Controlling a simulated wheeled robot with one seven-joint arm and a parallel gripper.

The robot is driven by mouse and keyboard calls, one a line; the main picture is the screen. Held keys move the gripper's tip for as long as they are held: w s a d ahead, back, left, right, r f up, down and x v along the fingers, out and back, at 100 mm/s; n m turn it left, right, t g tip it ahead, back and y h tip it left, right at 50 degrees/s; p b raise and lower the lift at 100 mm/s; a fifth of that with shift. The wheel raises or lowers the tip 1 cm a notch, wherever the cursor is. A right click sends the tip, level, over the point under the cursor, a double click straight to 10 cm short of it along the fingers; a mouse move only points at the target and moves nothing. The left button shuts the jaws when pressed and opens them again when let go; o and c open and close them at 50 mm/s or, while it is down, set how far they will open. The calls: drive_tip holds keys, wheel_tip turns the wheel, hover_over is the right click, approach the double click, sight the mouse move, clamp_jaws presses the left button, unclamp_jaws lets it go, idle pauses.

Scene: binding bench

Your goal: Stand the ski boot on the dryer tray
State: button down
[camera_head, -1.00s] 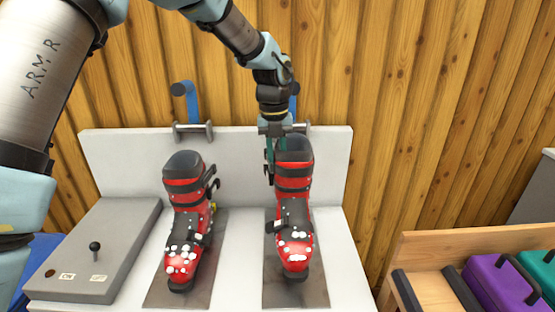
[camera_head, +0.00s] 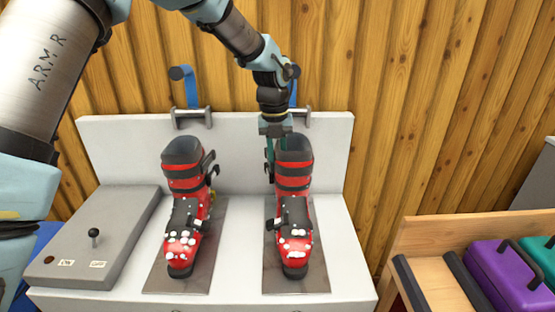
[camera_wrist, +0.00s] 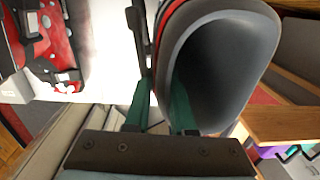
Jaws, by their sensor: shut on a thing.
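The right red ski boot (camera_head: 294,170), with dark straps and white spots on its toe, is upright over the right dark plate (camera_head: 317,240) on the white bench. Its sole appears to rest on that plate, though contact is hard to tell. My gripper (camera_head: 272,158) is shut on the left edge of its cuff; the wrist view shows the green fingers (camera_wrist: 162,105) beside the dark boot opening (camera_wrist: 225,60). A similar left boot (camera_head: 187,185) stands on the left dark plate (camera_head: 205,250). I cannot tell which surface is the dryer tray.
A grey control box (camera_head: 110,235) with a black lever is at the bench's left. A white back panel (camera_head: 240,160) and blue-handled fittings (camera_head: 192,90) stand behind the boots. A wooden rack (camera_head: 440,280) and purple case (camera_head: 510,272) are at the right.

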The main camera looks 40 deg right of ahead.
drive_tip(key=shift+d+f, duration=0.1)
drive_tip(key=shift+f, duration=0.2)
idle(0.4)
drive_tip(key=c, duration=0.7)
unclamp_jaws()
drive_tip(key=shift+f, duration=0.1)
drive_tip(key=r, duration=0.3)
drive_tip(key=r+b, duration=0.1)
drive_tip(key=r, duration=0.3)
drive_tip(key=r+b, duration=0.1)
drive_tip(key=r, duration=0.3)
drive_tip(key=shift+w+a, duration=0.2)
drive_tip(key=shift+a, duration=0.1)
